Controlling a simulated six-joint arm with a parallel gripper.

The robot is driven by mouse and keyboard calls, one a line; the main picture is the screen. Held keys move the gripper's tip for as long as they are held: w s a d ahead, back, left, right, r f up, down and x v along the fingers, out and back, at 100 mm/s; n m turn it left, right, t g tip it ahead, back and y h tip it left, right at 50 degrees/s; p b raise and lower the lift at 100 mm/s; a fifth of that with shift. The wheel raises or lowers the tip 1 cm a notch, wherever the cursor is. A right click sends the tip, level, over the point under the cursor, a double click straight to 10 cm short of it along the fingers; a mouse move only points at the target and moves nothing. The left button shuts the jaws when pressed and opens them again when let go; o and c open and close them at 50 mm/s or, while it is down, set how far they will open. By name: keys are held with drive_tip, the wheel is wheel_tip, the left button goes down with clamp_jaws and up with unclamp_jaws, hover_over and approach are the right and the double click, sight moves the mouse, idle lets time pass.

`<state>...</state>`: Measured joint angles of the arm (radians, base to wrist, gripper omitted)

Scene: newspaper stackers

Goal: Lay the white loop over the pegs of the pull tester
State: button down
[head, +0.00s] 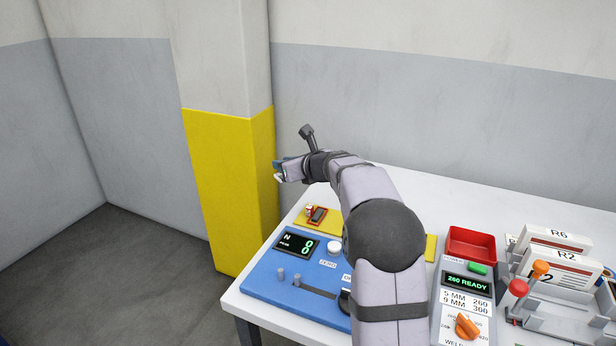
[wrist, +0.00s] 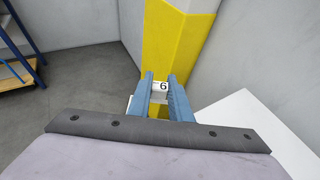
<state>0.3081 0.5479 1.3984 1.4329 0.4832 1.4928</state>
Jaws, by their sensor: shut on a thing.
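My gripper (head: 281,169) is held up at the back left, in front of the yellow pillar, above table height. In the wrist view my gripper (wrist: 160,78) has its two blue fingers on a white piece marked "6", which I take as the white loop (wrist: 161,87). A small white edge of the loop (head: 280,178) also shows in the head view. Its full shape is hidden by the fingers. The blue pull tester (head: 262,286) lies on the table's left, with two grey pegs (head: 289,277) beside a slot. Its display shows zeros. The loop is apart from the pegs.
My arm covers part of the tester's right side. A red tray (head: 470,243), a welder panel (head: 466,301) reading "260 READY" and racks with labelled white cards (head: 555,240) stand to the right. The yellow pillar (head: 228,180) rises behind the table's left edge.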

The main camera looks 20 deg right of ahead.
drive_tip(key=s+a+m+h+b, duration=0.4)
drive_tip(key=s+a+m+h, duration=0.2)
drive_tip(key=s+a, duration=0.1)
drive_tip(key=s+f+m+g+h+b, duration=0.1)
drive_tip(key=s+m+h, duration=0.1)
drive_tip(key=s, duration=0.7)
drive_tip(key=s+f+m+g+h+b, duration=0.1)
drive_tip(key=s+m+g+h, duration=0.1)
drive_tip(key=s, duration=0.7)
drive_tip(key=shift+d+f+m+g+h+b, duration=0.35)
drive_tip(key=shift+m+h, duration=0.45)
drive_tip(key=shift+h, duration=0.4)
drive_tip(key=shift+s+f+b, duration=0.1)
drive_tip(key=shift+b, duration=0.45)
drive_tip(key=b, duration=0.6)
hover_over(294, 274)
wheel_tip(294, 274, down, 5)
drive_tip(key=shift+f, duration=0.1)
drive_tip(key=shift+f+b, duration=1.5)
drive_tip(key=shift+b, duration=0.25)
